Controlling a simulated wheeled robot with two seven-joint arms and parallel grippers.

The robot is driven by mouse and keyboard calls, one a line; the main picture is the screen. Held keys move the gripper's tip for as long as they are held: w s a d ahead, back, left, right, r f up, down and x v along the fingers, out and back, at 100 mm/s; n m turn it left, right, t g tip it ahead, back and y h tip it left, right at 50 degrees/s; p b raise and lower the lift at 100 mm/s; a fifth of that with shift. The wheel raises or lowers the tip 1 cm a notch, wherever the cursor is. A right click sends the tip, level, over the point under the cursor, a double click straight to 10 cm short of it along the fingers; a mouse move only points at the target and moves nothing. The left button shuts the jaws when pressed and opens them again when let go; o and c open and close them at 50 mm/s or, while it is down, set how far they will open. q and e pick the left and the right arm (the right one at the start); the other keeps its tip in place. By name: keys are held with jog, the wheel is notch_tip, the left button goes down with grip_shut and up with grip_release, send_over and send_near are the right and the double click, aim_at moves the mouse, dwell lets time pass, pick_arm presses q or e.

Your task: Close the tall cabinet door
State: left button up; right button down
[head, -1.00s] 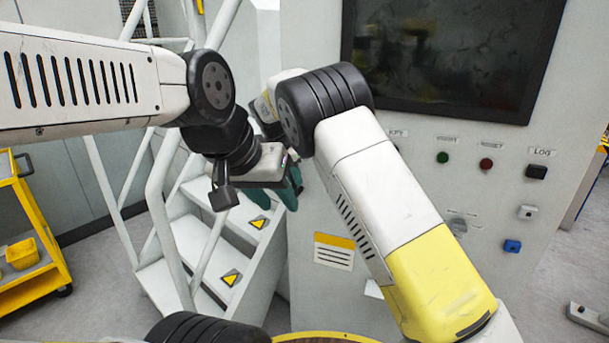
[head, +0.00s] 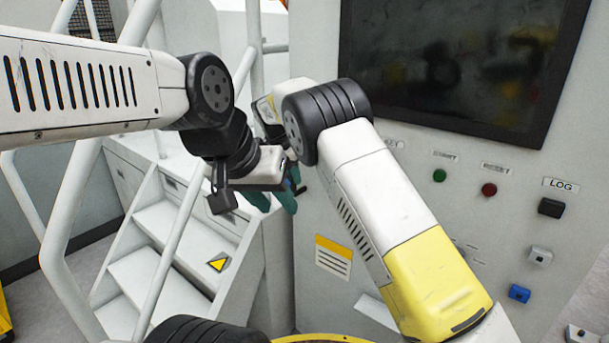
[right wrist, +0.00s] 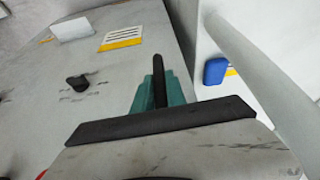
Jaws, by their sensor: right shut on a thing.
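The tall light-grey cabinet front (head: 420,190) stands upright at the right in the head view; I cannot tell how far its door stands from closed. In the right wrist view its face (right wrist: 60,120) fills the left side. My right gripper (right wrist: 160,98) has teal fingers shut on an upright black bar (right wrist: 159,72), apparently the handle, by the cabinet's edge. In the head view that gripper is mostly hidden behind the left hand. My left gripper (head: 272,200) hangs beside the cabinet's left edge, teal fingers apart, seemingly empty.
White stairs (head: 185,235) with a pale handrail (head: 68,215) stand close at the left of the cabinet. The cabinet front carries a dark screen (head: 450,60), several buttons and a yellow-white label (head: 333,255). A blue block (right wrist: 215,71) shows beyond the edge in the wrist view.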

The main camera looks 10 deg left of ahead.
jog(key=shift+w+d+r, duration=0.1)
jog(key=shift+w+d, duration=0.15)
jog(key=shift+w, duration=0.25)
jog(key=shift+w+d+r, duration=0.1)
jog(key=shift+w+d, duration=0.1)
jog(key=shift+w, duration=0.25)
jog(key=c, duration=1.4)
grip_release()
jog(key=shift+w+f, duration=0.1)
jog(key=shift+o, duration=0.2)
jog(key=shift+a, duration=0.1)
jog(key=shift+s, duration=0.25)
jog(key=v, duration=0.7)
jog(key=shift+r, duration=0.3)
jog(key=shift+s, duration=0.15)
